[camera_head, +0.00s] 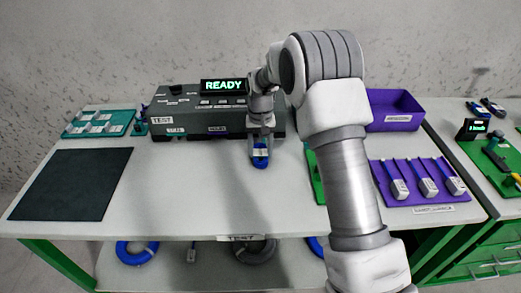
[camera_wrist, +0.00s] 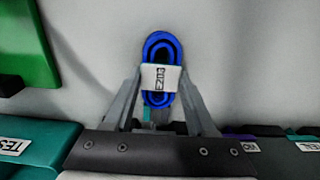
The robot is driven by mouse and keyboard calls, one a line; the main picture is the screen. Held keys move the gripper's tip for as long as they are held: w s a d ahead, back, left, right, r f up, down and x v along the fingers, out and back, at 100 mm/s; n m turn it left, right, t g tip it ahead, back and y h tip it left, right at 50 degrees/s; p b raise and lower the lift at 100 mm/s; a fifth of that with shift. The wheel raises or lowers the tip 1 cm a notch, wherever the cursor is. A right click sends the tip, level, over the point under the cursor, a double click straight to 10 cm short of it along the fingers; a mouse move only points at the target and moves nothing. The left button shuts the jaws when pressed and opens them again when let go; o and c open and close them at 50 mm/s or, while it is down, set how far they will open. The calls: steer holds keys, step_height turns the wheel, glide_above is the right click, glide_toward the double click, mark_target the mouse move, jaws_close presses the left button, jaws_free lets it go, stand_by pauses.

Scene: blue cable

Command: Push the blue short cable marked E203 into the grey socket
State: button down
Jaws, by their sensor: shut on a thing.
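The blue short cable (camera_head: 260,158) is a small coiled loop with a white band, held in front of the dark grey tester box (camera_head: 215,118). In the wrist view the cable (camera_wrist: 161,50) stands out beyond the fingers, and the marking on its band (camera_wrist: 160,78) is too blurred to read surely. My gripper (camera_head: 261,138) is shut on the cable, one finger on each side in the wrist view (camera_wrist: 163,98). The tester's display (camera_head: 223,86) reads READY. I cannot make out the grey socket; my arm and gripper hide part of the box.
A teal tray (camera_head: 98,124) and a dark mat (camera_head: 72,184) lie to the left. At the right are a purple bin (camera_head: 395,110), a purple holder with white-ended cables (camera_head: 412,172) and a green board (camera_head: 315,175). The table front is clear; coils lie on the shelf below.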

steer(key=shift+w+p, duration=0.45)
steer(key=shift+w, duration=0.75)
steer(key=shift+w+p, duration=0.55)
steer(key=shift+w, duration=0.75)
stand_by(0.5)
steer(key=shift+c, duration=0.7)
jaws_free()
steer(key=shift+s, duration=0.1)
step_height(320, 180, up, 8)
steer(key=p, duration=0.5)
